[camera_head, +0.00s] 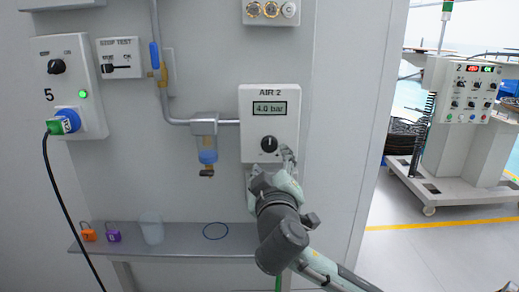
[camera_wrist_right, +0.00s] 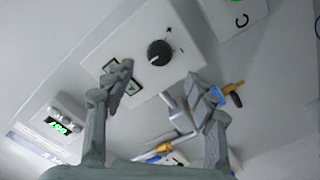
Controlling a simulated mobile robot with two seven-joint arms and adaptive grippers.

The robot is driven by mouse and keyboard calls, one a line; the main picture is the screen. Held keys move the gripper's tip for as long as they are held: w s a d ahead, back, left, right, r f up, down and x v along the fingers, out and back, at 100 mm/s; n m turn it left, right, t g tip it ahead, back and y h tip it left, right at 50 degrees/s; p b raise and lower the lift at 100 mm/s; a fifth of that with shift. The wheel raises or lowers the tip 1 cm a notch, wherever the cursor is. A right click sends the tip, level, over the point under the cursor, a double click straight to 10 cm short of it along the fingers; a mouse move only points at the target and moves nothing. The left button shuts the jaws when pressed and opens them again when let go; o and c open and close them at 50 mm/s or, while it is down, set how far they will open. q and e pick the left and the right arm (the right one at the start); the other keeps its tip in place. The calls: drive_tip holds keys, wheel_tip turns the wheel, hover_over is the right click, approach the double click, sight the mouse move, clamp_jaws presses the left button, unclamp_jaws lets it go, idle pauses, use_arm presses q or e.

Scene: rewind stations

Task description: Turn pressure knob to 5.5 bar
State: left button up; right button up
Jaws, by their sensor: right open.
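The black pressure knob (camera_head: 269,144) sits on the white AIR 2 box (camera_head: 250,160) on the grey wall panel. The display (camera_head: 270,108) above it reads 4.0 bar. My right gripper (camera_head: 271,165) is open just below the knob, its fingers spread and empty. In the right wrist view the knob (camera_wrist_right: 160,52) shows beyond the fingertips of the right gripper (camera_wrist_right: 162,82), roughly between them and apart from both. One finger partly covers the display in that view. My left gripper is not in view.
A filter unit with a pipe (camera_head: 206,140) is left of the box. A second station (camera_head: 465,110) stands far right.

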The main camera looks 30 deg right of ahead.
sight(270, 146)
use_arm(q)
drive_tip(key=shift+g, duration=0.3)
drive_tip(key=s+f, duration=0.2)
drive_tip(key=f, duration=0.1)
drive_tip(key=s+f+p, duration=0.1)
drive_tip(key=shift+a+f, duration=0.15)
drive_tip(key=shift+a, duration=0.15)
use_arm(e)
drive_tip(key=x, duration=0.7)
drive_tip(key=shift+w+d, duration=0.25)
drive_tip(key=c, duration=1.2)
